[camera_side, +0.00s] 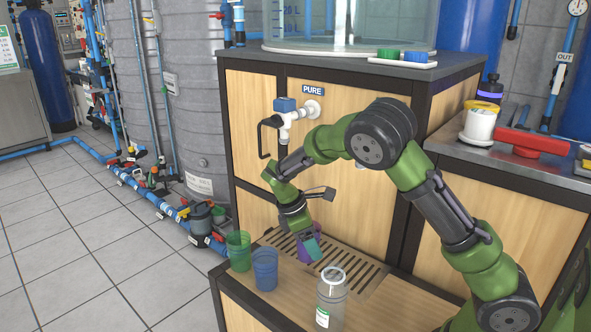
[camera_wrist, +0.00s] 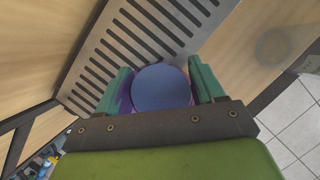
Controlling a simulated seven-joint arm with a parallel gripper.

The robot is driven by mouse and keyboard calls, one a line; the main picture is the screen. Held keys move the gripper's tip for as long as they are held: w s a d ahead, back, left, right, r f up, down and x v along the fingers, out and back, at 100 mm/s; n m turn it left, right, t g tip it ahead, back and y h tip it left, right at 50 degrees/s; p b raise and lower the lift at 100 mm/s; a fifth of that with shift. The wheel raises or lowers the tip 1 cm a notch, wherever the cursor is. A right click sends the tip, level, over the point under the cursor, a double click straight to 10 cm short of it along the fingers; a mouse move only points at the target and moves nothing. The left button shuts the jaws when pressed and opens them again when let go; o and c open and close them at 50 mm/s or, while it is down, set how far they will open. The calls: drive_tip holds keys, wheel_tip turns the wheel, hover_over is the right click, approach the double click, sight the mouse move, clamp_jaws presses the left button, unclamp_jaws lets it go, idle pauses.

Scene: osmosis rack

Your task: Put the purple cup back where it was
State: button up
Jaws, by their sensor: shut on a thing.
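The purple cup (camera_side: 304,253) is between the teal fingers of my gripper (camera_side: 309,243), low over the slotted metal drain grate (camera_side: 345,274). In the wrist view, the fingers of my gripper (camera_wrist: 161,88) press on both sides of the cup. A round blue surface (camera_wrist: 161,88) fills the space between them, with purple edges of the cup (camera_wrist: 125,97) beside it. I cannot tell whether the blue is liquid or the cup's inside. The cup looks slightly tilted in the side view. I cannot tell whether its base touches the grate.
A green cup (camera_side: 238,251) and a blue cup (camera_side: 265,269) stand left of the grate on the wooden shelf. A clear bottle (camera_side: 331,300) stands in front. A tap (camera_side: 288,118) labelled PURE sticks out of the panel above. Shelf space right of the bottle is clear.

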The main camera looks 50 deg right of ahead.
drive_tip(key=w+a, duration=0.1)
drive_tip(key=w, duration=0.3)
drive_tip(key=w+a, duration=0.1)
drive_tip(key=w, duration=0.2)
drive_tip(key=shift+a, duration=0.35)
drive_tip(key=shift+w+a, duration=0.1)
drive_tip(key=shift+w, duration=0.05)
drive_tip(key=shift+r, duration=0.2)
drive_tip(key=s+a+r, duration=0.8)
drive_tip(key=s+r, duration=0.5)
drive_tip(key=r, duration=0.1)
drive_tip(key=shift+m, duration=0.4)
drive_tip(key=f, duration=1.7)
drive_tip(key=shift+w+f, duration=0.3)
drive_tip(key=shift+f, duration=0.05)
drive_tip(key=shift+f, duration=0.15)
